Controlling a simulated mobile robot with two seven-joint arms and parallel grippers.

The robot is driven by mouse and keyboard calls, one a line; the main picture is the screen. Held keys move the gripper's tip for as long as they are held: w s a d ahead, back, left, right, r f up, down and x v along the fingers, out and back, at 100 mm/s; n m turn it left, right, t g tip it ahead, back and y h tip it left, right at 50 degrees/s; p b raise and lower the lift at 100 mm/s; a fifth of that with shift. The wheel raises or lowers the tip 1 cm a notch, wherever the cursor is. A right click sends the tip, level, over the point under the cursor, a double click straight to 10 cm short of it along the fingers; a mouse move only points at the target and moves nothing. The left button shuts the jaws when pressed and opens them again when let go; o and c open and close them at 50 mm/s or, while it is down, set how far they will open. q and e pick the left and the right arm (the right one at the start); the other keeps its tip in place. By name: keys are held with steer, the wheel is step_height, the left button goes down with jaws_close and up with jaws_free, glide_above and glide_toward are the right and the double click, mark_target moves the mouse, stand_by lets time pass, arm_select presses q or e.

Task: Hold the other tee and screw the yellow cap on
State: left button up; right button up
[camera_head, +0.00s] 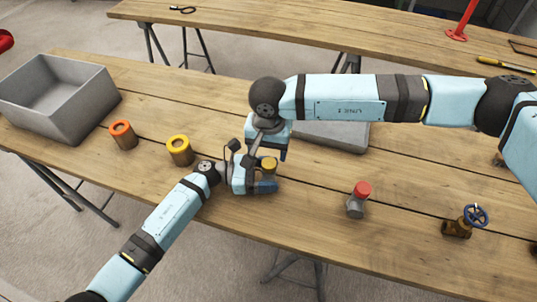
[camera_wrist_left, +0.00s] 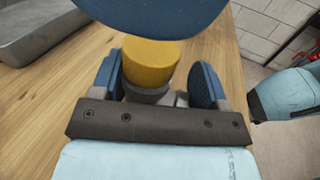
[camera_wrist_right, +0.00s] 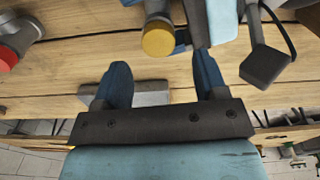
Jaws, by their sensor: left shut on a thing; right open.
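A grey tee (camera_wrist_left: 150,95) with a yellow cap (camera_wrist_left: 150,62) on its top end is held in my left gripper (camera_wrist_left: 157,82), which is shut on the tee. The cap also shows in the head view (camera_head: 269,163) and in the right wrist view (camera_wrist_right: 158,40). My right gripper (camera_wrist_right: 163,82) is open and empty, just above the cap, with the cap beyond its fingertips. How far the cap is screwed on cannot be told. Another grey tee (camera_head: 355,208) with a red cap (camera_head: 361,188) stands upright on the table to the right.
A grey tray (camera_head: 335,136) lies partly hidden behind my right arm. A brass valve with a blue wheel (camera_head: 465,222) is at right. The front middle table (camera_head: 310,215) is clear.

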mark_target(269, 163)
steer(key=c, duration=0.3)
step_height(269, 163, up, 4)
steer(key=n, duration=0.3)
steer(key=shift+s+d+f, duration=0.1)
steer(key=shift+f, duration=0.15)
steer(key=shift+f, duration=0.1)
steer(key=shift+f, duration=3.95)
steer(key=c, duration=0.7)
steer(key=m, duration=0.3)
